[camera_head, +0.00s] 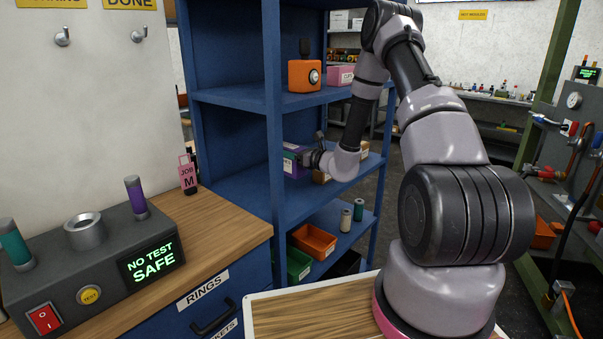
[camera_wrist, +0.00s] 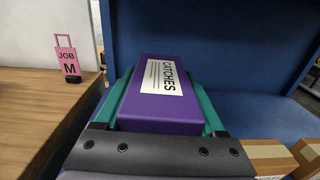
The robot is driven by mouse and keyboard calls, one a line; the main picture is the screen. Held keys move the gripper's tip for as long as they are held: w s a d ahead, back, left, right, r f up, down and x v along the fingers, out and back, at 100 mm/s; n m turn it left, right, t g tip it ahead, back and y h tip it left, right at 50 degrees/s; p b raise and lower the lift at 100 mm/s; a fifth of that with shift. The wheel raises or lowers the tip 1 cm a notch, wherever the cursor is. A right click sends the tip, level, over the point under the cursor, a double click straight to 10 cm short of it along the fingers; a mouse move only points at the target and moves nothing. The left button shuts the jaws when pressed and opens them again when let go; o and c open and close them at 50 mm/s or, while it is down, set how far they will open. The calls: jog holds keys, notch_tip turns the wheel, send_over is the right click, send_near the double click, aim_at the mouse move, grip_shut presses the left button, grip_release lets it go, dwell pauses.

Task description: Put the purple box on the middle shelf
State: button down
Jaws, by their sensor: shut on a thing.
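The purple box (camera_head: 290,167) is at the blue rack's middle shelf (camera_head: 245,190), partly behind the front post. In the head view my gripper (camera_head: 311,158) reaches in from the right and hides part of the box. The box is over the shelf, but I cannot tell whether its underside touches the board.
Cardboard boxes (camera_wrist: 268,157) stand on the shelf to the right of my gripper. An orange case (camera_head: 304,75) and a pink box (camera_head: 340,75) are on the shelf above. Orange (camera_head: 314,241) and green bins (camera_head: 298,265) are below. A wooden counter (camera_wrist: 35,115) lies left.

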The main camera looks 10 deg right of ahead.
aim_at(288, 163)
jog(key=f, duration=0.5)
jog(key=shift+a, duration=0.2)
jog(key=shift+w+f, duration=0.1)
jog(key=shift+f, duration=2.3)
jog(key=shift+f, duration=0.2)
grip_release()
